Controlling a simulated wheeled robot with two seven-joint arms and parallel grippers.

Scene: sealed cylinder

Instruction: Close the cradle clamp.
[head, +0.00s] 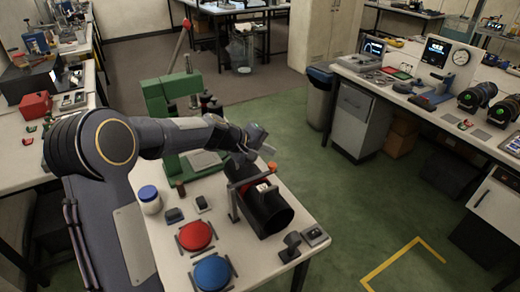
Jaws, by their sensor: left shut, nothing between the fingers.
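A black cylinder (268,217) with an open dark end lies at the right side of the near table. A grey bracket (234,203) with a bar across the cylinder's top appears to be the cradle clamp. A small orange tip (272,166) shows just above it. I cannot tell whether the clamp is open or closed. My left gripper (262,138) is above and behind the cylinder, shut and empty. My left wrist hides part of the area behind the clamp. My right gripper is not in view.
A red disc (196,235) and a blue disc (212,272) sit at the table's front. A white jar (149,200) with a blue lid stands left. A green press (172,105) with a long lever stands behind my arm. Small dark fixtures (291,243) sit by the right edge.

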